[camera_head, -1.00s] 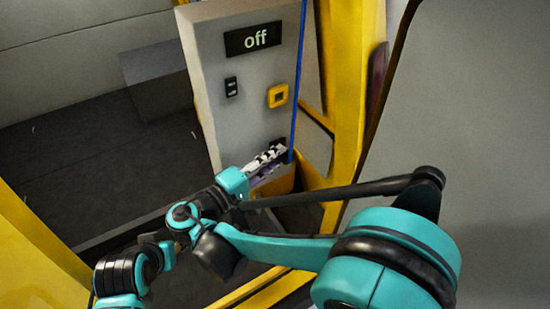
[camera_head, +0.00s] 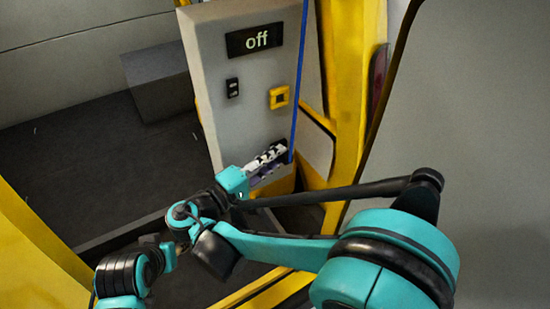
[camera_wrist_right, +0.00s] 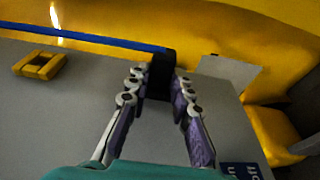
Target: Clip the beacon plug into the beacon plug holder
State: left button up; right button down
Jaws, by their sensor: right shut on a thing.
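The beacon plug is a small black block (camera_wrist_right: 161,74) on the end of a blue cable. My right gripper (camera_head: 277,153) is shut on it, with a row of finger pads on each side in the right wrist view (camera_wrist_right: 160,84). It is at the lower right of the grey panel; I cannot tell whether the plug touches the panel. The yellow square frame with a dark middle, which looks like the plug holder (camera_head: 279,97), is on the panel above the gripper. It also shows at the left in the right wrist view (camera_wrist_right: 39,65). My left gripper is out of view.
The grey panel (camera_head: 222,60) carries a display reading "off" (camera_head: 255,40) and a small black switch (camera_head: 232,88). The blue cable (camera_head: 299,75) hangs along the panel's right side. A yellow post (camera_head: 345,80) stands to the right. The panel face between gripper and holder is clear.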

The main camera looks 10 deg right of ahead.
jog(key=shift+w, duration=0.1)
dwell(0.3)
jog(key=c, duration=1.3)
grip_release()
